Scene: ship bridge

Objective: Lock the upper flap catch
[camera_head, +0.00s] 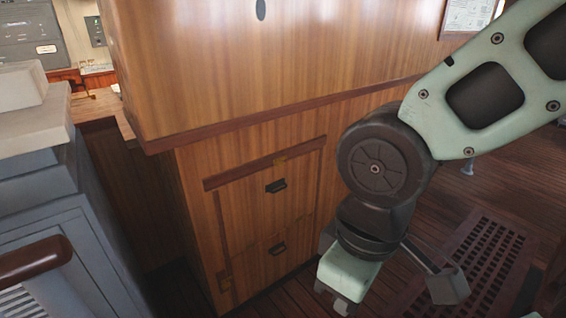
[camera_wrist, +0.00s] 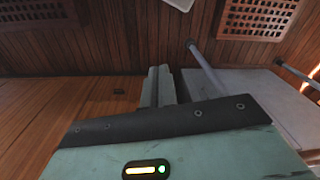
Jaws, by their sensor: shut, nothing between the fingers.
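The wooden cabinet in the head view has an upper flap (camera_head: 268,195) with a dark pull handle. A small brass catch (camera_head: 280,161) sits at the flap's top edge, on the reddish frame strip. Whether it is turned locked or open is too small to tell. My gripper (camera_head: 342,304) hangs low, right of the cabinet front and apart from it. In the wrist view the gripper's fingers (camera_wrist: 159,85) are together, with nothing between them. A wooden surface with a small dark fitting (camera_wrist: 120,91) lies left of them; the catch cannot be made out there.
A lower flap (camera_head: 278,252) with its own handle sits below, with another brass piece (camera_head: 224,281) at its left. A grey console (camera_head: 45,200) stands at left. Floor gratings (camera_head: 470,260) lie at right. A post (camera_wrist: 207,68) shows in the wrist view.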

